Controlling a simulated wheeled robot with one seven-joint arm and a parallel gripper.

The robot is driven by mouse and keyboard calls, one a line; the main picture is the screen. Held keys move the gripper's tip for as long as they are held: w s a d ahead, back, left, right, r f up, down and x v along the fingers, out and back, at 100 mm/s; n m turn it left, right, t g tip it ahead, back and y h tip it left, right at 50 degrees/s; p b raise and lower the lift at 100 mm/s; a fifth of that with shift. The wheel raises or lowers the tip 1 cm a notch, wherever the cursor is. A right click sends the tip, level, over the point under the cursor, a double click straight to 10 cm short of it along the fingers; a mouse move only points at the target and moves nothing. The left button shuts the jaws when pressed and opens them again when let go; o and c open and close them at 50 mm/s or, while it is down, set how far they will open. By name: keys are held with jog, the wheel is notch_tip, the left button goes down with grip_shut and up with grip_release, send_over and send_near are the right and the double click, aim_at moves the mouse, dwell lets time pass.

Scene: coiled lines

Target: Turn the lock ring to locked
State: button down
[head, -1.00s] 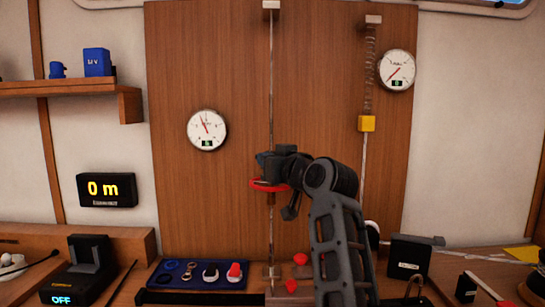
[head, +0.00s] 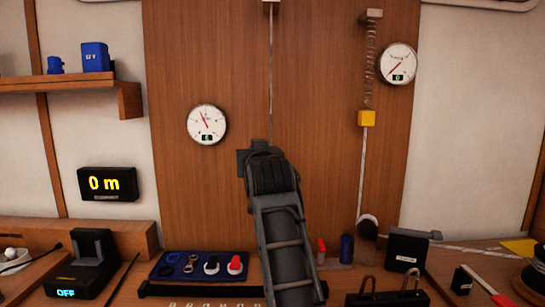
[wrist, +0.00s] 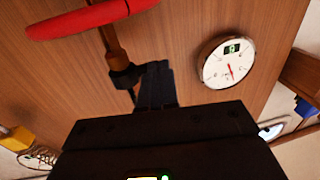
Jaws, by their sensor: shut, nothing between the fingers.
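In the wrist view a brass-coloured rod (wrist: 110,40) runs down from a red rounded bar or rim (wrist: 85,17) to a dark collar (wrist: 125,76). I cannot tell for sure which of these is the lock ring, and no lock marking is readable. My gripper (wrist: 155,78) is shut and empty, its fingers just right of the dark collar; whether they touch it is unclear. In the head view my arm hides the red part, the collar and the fingertips; the thin upright line (head: 270,75) shows above them.
A round gauge (head: 207,124) hangs on the wood panel (head: 200,50), left of my arm. A spring with a yellow block (head: 367,118) and another gauge (head: 397,64) are at right. The bench below holds a blue tray (head: 165,270), a blue cylinder (head: 346,249) and a black box (head: 404,249).

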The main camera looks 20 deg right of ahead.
jog(key=shift+w+a+m+h, duration=0.2)
jog(key=shift+m+h, duration=0.1)
jog(key=shift+h, duration=0.2)
jog(key=shift+w+d, duration=0.1)
jog(key=shift+d, duration=0.1)
jog(key=shift+w+a+b, duration=0.2)
jog(key=shift+w+b, duration=0.6)
jog(key=shift+w, duration=0.05)
jog(key=shift+w+d, duration=0.1)
jog(key=shift+w, duration=0.4)
jog(key=shift+w, duration=0.1)
dwell(0.3)
